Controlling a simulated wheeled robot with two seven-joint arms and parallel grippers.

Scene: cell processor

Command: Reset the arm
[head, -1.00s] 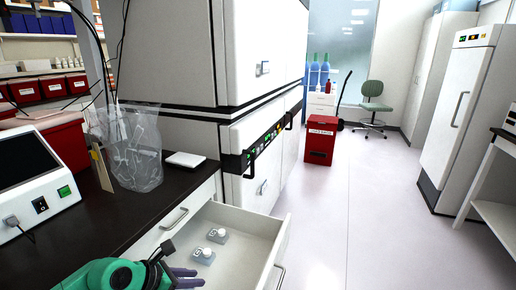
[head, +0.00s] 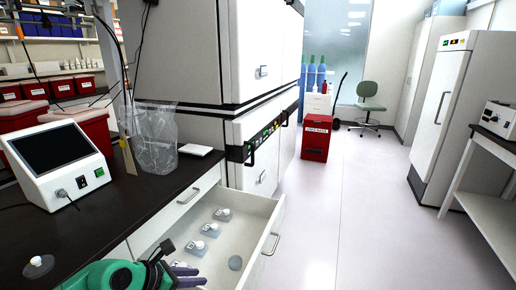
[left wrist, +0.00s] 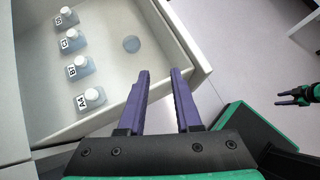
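My left gripper (head: 176,268) is low in the head view, at the near side of the open drawer (head: 262,224). In the left wrist view its two purple fingers (left wrist: 160,72) are apart with nothing between them, over the drawer's edge. Several small white-capped bottles with letter labels, such as a bottle (head: 211,229), stand in a row in the drawer; they also show in the left wrist view (left wrist: 77,67). My right gripper (left wrist: 284,96) shows small at the right of the left wrist view; its opening is unclear.
A round grey disc (head: 235,263) lies on the drawer floor. The dark counter (head: 98,222) holds a screen device (head: 60,158), a clear bag (head: 155,137) and a small capped item (head: 38,266). A red bin (head: 316,138) stands beyond. The pale floor at right is clear.

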